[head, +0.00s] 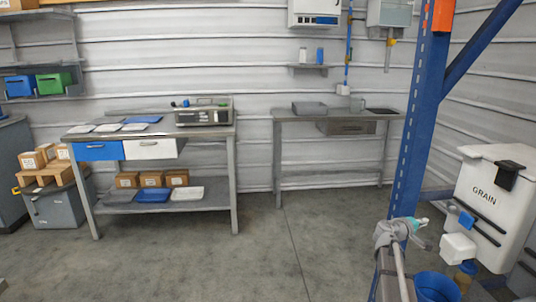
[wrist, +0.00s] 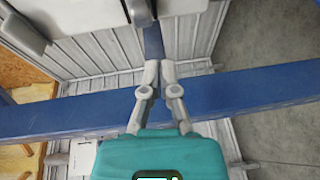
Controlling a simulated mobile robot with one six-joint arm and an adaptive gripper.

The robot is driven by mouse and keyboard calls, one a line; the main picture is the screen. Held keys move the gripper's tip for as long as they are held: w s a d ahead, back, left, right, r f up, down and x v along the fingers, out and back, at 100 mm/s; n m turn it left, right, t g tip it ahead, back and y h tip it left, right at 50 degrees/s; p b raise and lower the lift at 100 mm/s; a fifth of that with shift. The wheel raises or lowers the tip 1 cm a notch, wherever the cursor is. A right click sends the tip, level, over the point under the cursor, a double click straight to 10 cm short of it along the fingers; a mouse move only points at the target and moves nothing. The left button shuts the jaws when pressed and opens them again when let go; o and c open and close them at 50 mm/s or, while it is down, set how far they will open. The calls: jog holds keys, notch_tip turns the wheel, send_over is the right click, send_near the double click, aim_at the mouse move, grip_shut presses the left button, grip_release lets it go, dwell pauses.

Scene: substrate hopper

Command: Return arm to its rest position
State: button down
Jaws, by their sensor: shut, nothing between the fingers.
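My gripper (wrist: 160,68) is shut and empty in the wrist view, its two grey fingers together above the teal body. In the head view my arm rises at the lower right, with the teal part of my gripper (head: 413,223) beside the blue post (head: 415,130). In the wrist view a blue beam (wrist: 245,90) crosses behind the fingers; I cannot tell the gap between them.
A workbench (head: 230,133) with drawers and a grey table (head: 290,116) stand along the wall. The middle floor (head: 250,250) is clear.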

jog(key=s+a+f+m+g+y, duration=0.15)
jog(key=s+a+f+y, duration=0.45)
jog(key=a, duration=0.7)
jog(key=s+a+f+m+g+y, duration=0.1)
jog(key=s+a+f+g+y, duration=0.3)
jog(key=s+a, duration=0.7)
jog(key=s+a+f+m+g+y, duration=0.1)
jog(key=s+a+f+y, duration=0.5)
jog(key=a, duration=0.8)
notch_tip(320, 180, up, 32)
jog(key=a+p, duration=0.1)
jog(key=p, duration=3.2)
jog(key=shift+w, duration=0.35)
